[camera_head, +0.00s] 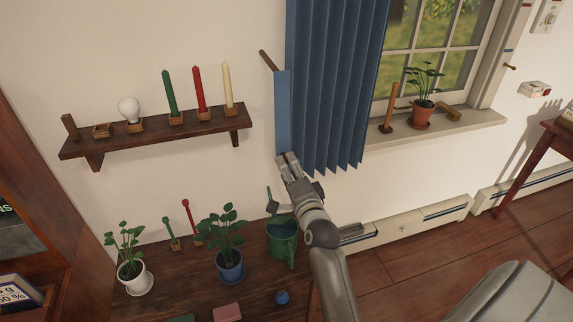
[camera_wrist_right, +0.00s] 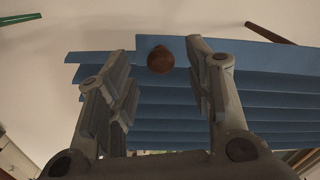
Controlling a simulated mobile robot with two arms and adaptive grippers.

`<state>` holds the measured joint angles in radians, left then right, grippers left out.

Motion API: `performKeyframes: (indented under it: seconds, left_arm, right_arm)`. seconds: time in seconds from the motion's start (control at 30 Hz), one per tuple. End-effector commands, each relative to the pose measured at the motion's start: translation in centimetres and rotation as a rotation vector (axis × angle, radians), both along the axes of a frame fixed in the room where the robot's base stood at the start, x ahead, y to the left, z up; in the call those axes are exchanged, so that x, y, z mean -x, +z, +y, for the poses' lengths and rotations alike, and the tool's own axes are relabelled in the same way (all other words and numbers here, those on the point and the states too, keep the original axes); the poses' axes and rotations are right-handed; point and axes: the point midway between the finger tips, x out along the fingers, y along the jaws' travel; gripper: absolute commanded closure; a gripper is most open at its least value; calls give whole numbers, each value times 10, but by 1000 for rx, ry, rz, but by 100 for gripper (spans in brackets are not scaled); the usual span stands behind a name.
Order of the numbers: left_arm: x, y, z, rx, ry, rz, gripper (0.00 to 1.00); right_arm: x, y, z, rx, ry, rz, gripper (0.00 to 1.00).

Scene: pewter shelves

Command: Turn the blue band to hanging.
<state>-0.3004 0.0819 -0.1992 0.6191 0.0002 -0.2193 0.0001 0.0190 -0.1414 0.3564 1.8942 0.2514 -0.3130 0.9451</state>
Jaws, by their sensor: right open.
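The blue band (camera_head: 282,112) is a flat strip along the left edge of the pleated blue curtain (camera_head: 335,85). It runs upright, with its top below a brown wall peg (camera_head: 268,60). My right gripper (camera_head: 288,158) is at the band's lower end, with its fingers apart. In the right wrist view, a round brown knob (camera_wrist_right: 160,60) shows between the open fingers, in front of blue cloth. I cannot tell whether the fingers touch it. The gripper hides part of the band's lower end. My left gripper is not in view.
A wall shelf (camera_head: 155,132) with candles and a bulb is to the left. Below stand potted plants (camera_head: 230,264) and a green watering can (camera_head: 282,240). The window sill (camera_head: 440,128) is right of the curtain. Bare wall lies between shelf and band.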

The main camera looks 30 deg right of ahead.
Motion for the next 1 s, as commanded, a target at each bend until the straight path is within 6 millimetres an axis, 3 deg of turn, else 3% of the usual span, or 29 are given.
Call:
performKeyframes:
  seconds: [0.13,0.33,1.0]
  left_arm:
    - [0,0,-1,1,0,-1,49]
    - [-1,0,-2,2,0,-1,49]
    - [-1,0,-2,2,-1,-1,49]
  right_arm:
    - [23,-1,7,-1,0,2,53]
    - [41,-1,12,-1,1,1,53]
    - [43,-5,15,3,6,11,53]
